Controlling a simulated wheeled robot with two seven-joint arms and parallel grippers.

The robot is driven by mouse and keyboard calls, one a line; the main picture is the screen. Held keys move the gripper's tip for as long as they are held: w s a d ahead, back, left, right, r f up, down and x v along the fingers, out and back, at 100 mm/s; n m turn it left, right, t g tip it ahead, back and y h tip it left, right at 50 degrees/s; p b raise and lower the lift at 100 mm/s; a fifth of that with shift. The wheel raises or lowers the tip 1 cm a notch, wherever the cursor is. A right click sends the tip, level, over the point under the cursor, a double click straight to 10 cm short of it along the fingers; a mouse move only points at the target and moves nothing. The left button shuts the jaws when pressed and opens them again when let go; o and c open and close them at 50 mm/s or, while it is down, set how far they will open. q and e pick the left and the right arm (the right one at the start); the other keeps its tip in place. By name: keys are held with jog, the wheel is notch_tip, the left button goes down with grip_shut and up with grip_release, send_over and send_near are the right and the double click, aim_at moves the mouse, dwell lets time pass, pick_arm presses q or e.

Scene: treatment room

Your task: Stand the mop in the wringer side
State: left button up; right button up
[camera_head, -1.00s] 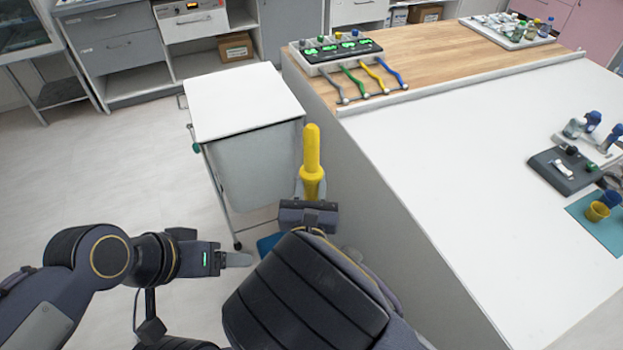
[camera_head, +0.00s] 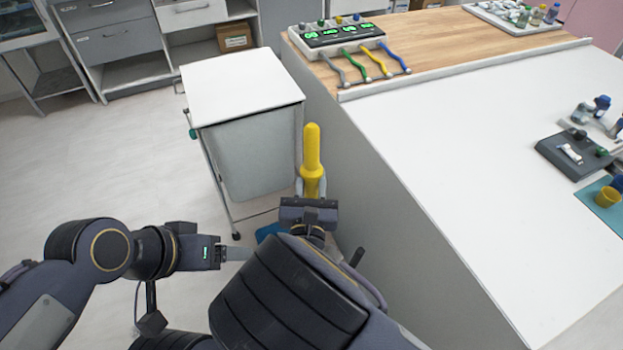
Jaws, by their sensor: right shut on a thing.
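The mop shows as a thick yellow handle (camera_head: 312,150) that stands upright in front of me, between the white cart and the counter. My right gripper (camera_head: 312,190) is shut on the handle, just below its wide yellow grip. The mop's lower end is hidden behind my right arm. A small piece of something blue (camera_head: 270,231), low on the floor, shows beside my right gripper; it may be the bucket, but most of it is hidden. My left gripper (camera_head: 238,254) is low on the left, apart from the mop, and its finger gap cannot be made out.
A white cart (camera_head: 240,85) on castors stands just beyond the mop. A long counter (camera_head: 450,150) fills the right side, with a device with coloured cables (camera_head: 340,38) on it. Grey cabinets (camera_head: 110,45) line the back. The floor (camera_head: 90,160) at left is clear.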

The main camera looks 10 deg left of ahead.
jog(key=shift+f+b, duration=0.45)
jog(key=shift+f, duration=0.05)
jog(key=o, duration=1.2)
jog(key=shift+c, duration=0.2)
jog(key=shift+f, duration=0.1)
